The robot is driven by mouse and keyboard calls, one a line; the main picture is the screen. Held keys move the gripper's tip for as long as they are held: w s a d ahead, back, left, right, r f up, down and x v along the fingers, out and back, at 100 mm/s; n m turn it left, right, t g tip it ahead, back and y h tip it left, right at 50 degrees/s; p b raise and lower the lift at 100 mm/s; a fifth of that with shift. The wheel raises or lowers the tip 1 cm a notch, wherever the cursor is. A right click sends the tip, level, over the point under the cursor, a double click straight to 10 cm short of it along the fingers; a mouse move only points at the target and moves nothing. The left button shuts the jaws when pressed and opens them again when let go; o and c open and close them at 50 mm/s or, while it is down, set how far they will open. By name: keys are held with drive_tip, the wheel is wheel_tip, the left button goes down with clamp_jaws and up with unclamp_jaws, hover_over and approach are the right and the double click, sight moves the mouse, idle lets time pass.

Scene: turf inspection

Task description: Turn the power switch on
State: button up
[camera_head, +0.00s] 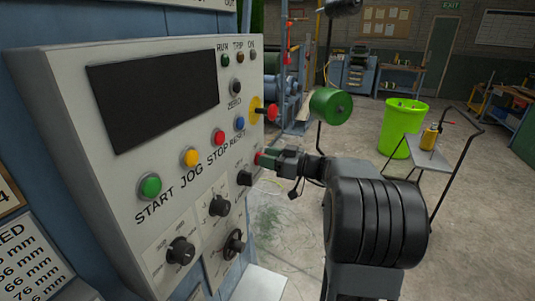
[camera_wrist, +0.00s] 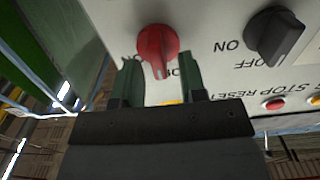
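A red rotary switch (camera_wrist: 157,45) is on the pale control panel (camera_head: 130,190); in the wrist view its printed labels are upside down and partly hidden by my fingers, one reading ON. In the head view only a bit of its red (camera_head: 257,158) shows at my fingertips. My gripper (camera_wrist: 161,58) is open, one green finger either side of the red handle, with gaps visible on both sides. My gripper also shows in the head view (camera_head: 270,160) at the panel's right edge. A black rotary switch (camera_wrist: 275,37) marked ON and OFF sits beside it.
The panel also carries a dark screen (camera_head: 150,97), several coloured push buttons, a red emergency-type button (camera_head: 272,113) on yellow, and black knobs (camera_head: 181,251) lower down. A green bin (camera_head: 402,130) and a trolley (camera_head: 440,160) stand on the open floor to the right.

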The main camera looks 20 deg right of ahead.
drive_tip(key=shift+w+a, duration=0.25)
clamp_jaws()
idle(0.3)
